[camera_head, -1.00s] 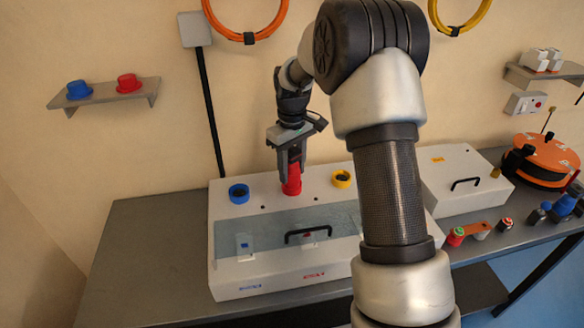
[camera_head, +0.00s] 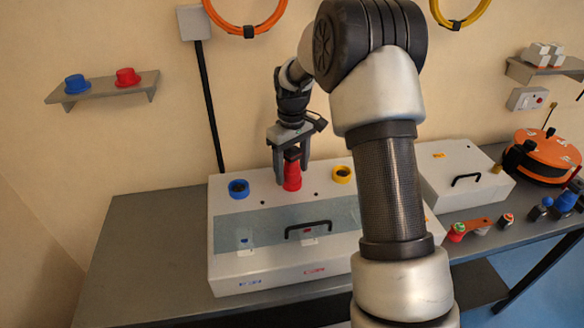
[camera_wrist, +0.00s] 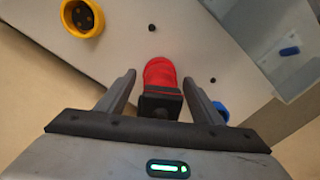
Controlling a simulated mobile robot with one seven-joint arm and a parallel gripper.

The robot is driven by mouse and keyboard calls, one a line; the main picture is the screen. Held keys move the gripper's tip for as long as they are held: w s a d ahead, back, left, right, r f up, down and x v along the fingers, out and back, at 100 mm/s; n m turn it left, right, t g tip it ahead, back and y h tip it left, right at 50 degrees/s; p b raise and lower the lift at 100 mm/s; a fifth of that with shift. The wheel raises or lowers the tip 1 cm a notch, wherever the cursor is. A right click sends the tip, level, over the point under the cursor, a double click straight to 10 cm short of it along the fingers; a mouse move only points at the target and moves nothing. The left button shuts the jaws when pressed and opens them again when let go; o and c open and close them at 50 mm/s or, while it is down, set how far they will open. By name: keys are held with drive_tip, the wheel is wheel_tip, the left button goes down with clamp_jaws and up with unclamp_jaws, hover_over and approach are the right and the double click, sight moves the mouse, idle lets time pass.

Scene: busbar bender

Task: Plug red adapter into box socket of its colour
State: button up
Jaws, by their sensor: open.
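The red adapter (camera_head: 292,173) stands upright on the top of the white box (camera_head: 325,208), between the blue socket (camera_head: 239,189) and the yellow socket (camera_head: 342,174). Its dark rear end points up between my fingers. The red socket under it cannot be told apart from the adapter. My gripper (camera_head: 291,170) is above the box, open, with one finger on each side of the adapter and gaps to both. In the wrist view the red adapter (camera_wrist: 160,80) lies between the spread fingers (camera_wrist: 160,92); the yellow socket (camera_wrist: 82,18) is at upper left, the blue one (camera_wrist: 221,111) partly hidden.
The box has a clear lid with a black handle (camera_head: 308,230). A shelf (camera_head: 105,88) on the wall holds a blue and a red cap-shaped piece. A second white box (camera_head: 460,185) and an orange reel (camera_head: 545,158) stand at right. The table's left part (camera_head: 150,240) is bare.

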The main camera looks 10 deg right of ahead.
wheel_tip(320, 180, up, 18)
drive_tip(key=shift+f+p, duration=0.25)
drive_tip(key=shift+p, duration=0.15)
drive_tip(key=s+r+m+t+p, duration=0.25)
drive_tip(key=s+r, duration=0.65)
drive_tip(key=s, duration=0.5)
drive_tip(key=s+f+m+t, duration=0.2)
drive_tip(key=s+m+t, duration=0.1)
drive_tip(key=s, duration=1.4)
drive_tip(key=shift+f, duration=0.25)
drive_tip(key=shift+m, duration=0.25)
